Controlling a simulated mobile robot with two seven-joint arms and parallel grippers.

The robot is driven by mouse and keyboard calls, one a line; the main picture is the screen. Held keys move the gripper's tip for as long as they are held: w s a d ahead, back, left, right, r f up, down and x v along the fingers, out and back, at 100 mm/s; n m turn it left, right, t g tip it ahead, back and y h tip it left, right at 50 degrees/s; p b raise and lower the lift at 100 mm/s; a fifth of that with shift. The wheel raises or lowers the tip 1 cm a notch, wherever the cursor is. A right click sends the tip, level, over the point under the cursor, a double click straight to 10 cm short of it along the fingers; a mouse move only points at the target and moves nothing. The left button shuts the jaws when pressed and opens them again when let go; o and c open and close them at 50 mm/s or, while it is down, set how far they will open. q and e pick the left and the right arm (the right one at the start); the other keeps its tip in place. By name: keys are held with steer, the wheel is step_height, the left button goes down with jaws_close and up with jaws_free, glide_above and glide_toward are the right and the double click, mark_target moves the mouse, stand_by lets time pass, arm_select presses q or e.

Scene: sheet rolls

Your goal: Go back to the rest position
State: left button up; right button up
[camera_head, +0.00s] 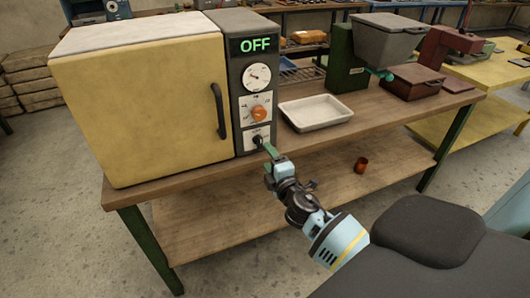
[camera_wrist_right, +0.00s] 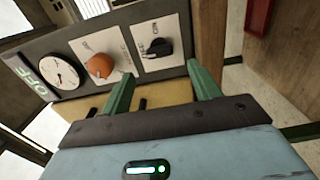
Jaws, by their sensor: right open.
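My right gripper (camera_head: 267,150) is in front of the oven's control panel, close to the black switch knob (camera_head: 257,140) at its bottom. In the right wrist view the gripper (camera_wrist_right: 162,78) has its two green fingers spread with nothing between them. The black knob (camera_wrist_right: 158,48) shows beyond the fingers; whether a finger touches it I cannot tell. The yellow oven (camera_head: 140,105) has its door shut, and its display (camera_head: 255,44) reads OFF. My left gripper is not in view.
The oven stands on a wooden workbench (camera_head: 345,135). A white tray (camera_head: 316,112) lies right of the panel, with a green machine (camera_head: 345,65) beyond it. A copper-coloured cup (camera_head: 361,165) stands on the lower shelf. Open floor lies in front of the bench.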

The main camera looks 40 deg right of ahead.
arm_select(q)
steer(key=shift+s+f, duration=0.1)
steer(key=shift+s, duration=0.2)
arm_select(e)
steer(key=shift+v, duration=0.8)
steer(key=s+a+f+m+g+y+p, duration=0.25)
steer(key=s+a+f, duration=0.25)
steer(key=s+f, duration=0.3)
steer(key=s+a+f+m+g+y+p, duration=0.15)
steer(key=s+a+f+m, duration=0.3)
steer(key=s, duration=0.65)
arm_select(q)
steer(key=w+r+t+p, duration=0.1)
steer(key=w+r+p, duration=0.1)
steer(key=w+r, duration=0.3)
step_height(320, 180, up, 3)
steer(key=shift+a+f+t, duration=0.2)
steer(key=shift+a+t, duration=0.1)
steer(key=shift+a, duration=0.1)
arm_select(e)
steer(key=s+a+f+m+g+y, duration=0.1)
steer(key=s+a+m+g, duration=0.1)
steer(key=s, duration=0.7)
steer(key=s+a+f+m+g+y, duration=0.1)
steer(key=s+a+m, duration=0.3)
steer(key=s, duration=0.6)
steer(key=shift+s+a+f+g, duration=0.2)
steer(key=shift+a+f+g, duration=0.55)
steer(key=shift+a, duration=0.3)
steer(key=shift+r, duration=0.1)
